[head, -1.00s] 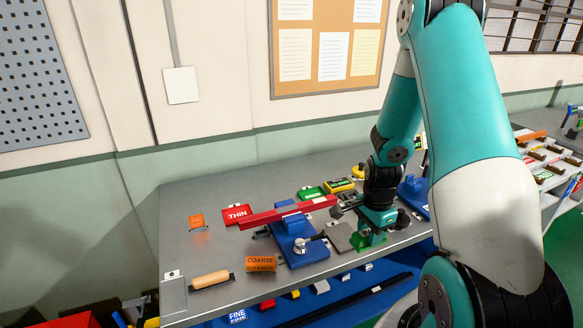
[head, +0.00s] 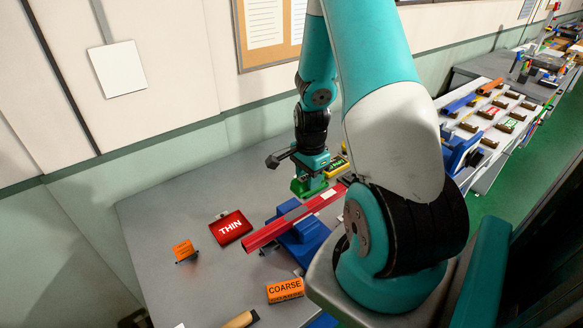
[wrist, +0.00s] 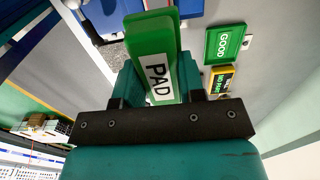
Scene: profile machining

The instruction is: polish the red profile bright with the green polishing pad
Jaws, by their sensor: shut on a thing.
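The red profile (head: 268,232) is a long bar held across the blue vise (head: 305,243). A paler patch shows on its top near the right end, and my arm hides part of the vise. My gripper (head: 312,172) is shut on the green polishing pad (head: 303,188), just behind the profile. In the wrist view the pad (wrist: 152,38) stands between the jaws with its white "PAD" label facing the camera. I cannot tell whether the pad touches anything.
A red "THIN" plate (head: 230,227), an orange block (head: 184,251) and an orange "COARSE" block (head: 285,291) lie on the grey bench. A green "GOOD" plate (wrist: 225,44) and a yellow plate (wrist: 222,81) lie behind the gripper. The bench's left part is mostly clear.

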